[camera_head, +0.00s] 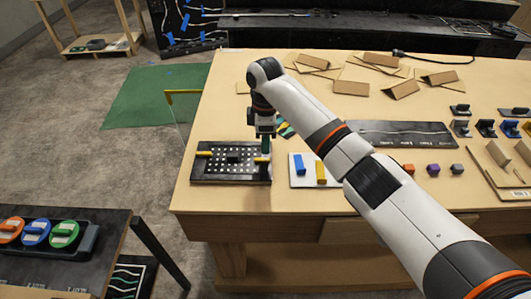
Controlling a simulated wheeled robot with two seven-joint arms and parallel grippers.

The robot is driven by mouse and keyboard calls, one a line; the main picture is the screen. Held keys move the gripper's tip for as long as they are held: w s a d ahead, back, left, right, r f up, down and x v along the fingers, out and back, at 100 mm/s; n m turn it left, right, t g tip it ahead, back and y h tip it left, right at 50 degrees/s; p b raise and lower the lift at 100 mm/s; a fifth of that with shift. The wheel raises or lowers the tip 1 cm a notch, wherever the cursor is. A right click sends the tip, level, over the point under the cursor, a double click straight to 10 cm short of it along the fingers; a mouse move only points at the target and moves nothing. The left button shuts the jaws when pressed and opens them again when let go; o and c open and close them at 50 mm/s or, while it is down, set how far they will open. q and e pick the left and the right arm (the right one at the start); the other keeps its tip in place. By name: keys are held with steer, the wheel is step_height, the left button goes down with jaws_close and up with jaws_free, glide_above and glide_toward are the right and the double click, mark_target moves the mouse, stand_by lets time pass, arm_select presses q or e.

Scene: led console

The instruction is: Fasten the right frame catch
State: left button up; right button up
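The black console frame (232,178) with rows of white dots lies flat near the left end of the wooden table. A yellow catch (204,153) is on its left side. The right frame catch (262,159), also yellow, is on its right side. My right gripper (264,137) points down just above and behind the right catch. Whether the fingers touch the catch or are open is too small to tell. My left gripper is out of view.
A white pad (311,182) with a blue block (299,164) and a yellow block (321,172) lies right of the frame. My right arm crosses above the table. Cardboard pieces (401,90) lie at the back. Small coloured cubes (433,169) are further right.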

mark_target(265, 159)
step_height(265, 159, up, 6)
steer(key=b, duration=0.1)
steer(key=shift+r, duration=0.25)
steer(key=shift+f, duration=0.15)
